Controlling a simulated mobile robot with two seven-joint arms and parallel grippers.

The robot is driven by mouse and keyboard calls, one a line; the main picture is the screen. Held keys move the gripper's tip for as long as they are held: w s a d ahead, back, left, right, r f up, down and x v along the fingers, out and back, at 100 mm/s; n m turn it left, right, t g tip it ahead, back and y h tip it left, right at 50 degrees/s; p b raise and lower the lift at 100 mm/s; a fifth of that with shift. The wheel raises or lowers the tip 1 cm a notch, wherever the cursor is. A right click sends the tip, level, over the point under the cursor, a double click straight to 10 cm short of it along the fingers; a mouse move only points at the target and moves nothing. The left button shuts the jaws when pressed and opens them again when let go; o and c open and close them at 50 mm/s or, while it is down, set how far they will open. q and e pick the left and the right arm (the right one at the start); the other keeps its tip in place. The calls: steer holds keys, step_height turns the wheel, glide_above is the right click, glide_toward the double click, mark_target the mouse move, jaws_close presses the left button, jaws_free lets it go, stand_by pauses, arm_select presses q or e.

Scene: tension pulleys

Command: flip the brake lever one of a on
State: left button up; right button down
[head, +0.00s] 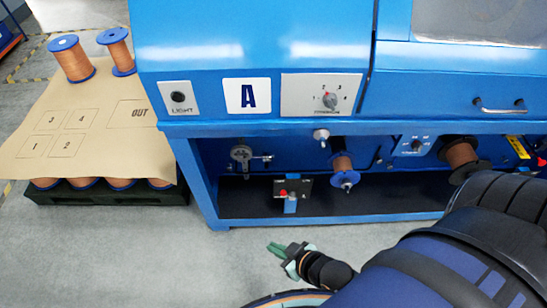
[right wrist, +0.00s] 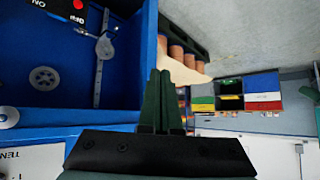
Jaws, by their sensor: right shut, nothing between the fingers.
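Machine A (head: 247,95) is a blue cabinet with an open lower bay. In the right wrist view a dark plate with a red button (right wrist: 78,4) and "ON" lettering shows at the top left, beside a silver lever-like part (right wrist: 105,46). I cannot tell for sure which part is brake lever one. My right gripper (head: 277,248) is shut and empty, in front of and below the bay, apart from the machine. Its fingers (right wrist: 162,98) also show in the right wrist view. My left gripper is out of view.
A silver crank-like part (head: 241,153) and copper spools (head: 343,165) sit in the bay. A pallet with a cardboard sheet (head: 95,110) and spools (head: 70,60) stands at the left. Grey floor (head: 130,235) lies clear in front.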

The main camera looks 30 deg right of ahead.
arm_select(q)
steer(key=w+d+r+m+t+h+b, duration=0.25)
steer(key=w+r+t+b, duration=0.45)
steer(key=b, duration=1.2)
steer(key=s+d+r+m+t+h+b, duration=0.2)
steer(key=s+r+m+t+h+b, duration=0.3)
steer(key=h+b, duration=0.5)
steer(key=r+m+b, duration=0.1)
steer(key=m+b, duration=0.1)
steer(key=b, duration=0.3)
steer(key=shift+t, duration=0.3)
arm_select(e)
steer(key=w+d+f+n+t+h, duration=0.1)
steer(key=w+d+f+n, duration=0.4)
steer(key=f, duration=0.5)
steer(key=w+d+f+n+t+h, duration=0.1)
steer(key=w+d+f+n+t, duration=0.2)
steer(key=w+f+n, duration=0.3)
steer(key=w+d+f+n+t+h, duration=0.1)
steer(key=w+d+f+n+t, duration=0.2)
steer(key=f, duration=1.2)
steer(key=w+d+n, duration=0.2)
steer(key=d+n, duration=0.1)
steer(key=n, duration=0.1)
steer(key=shift+w+d+n, duration=0.25)
steer(key=shift+d+n, duration=0.05)
steer(key=shift+n, duration=0.1)
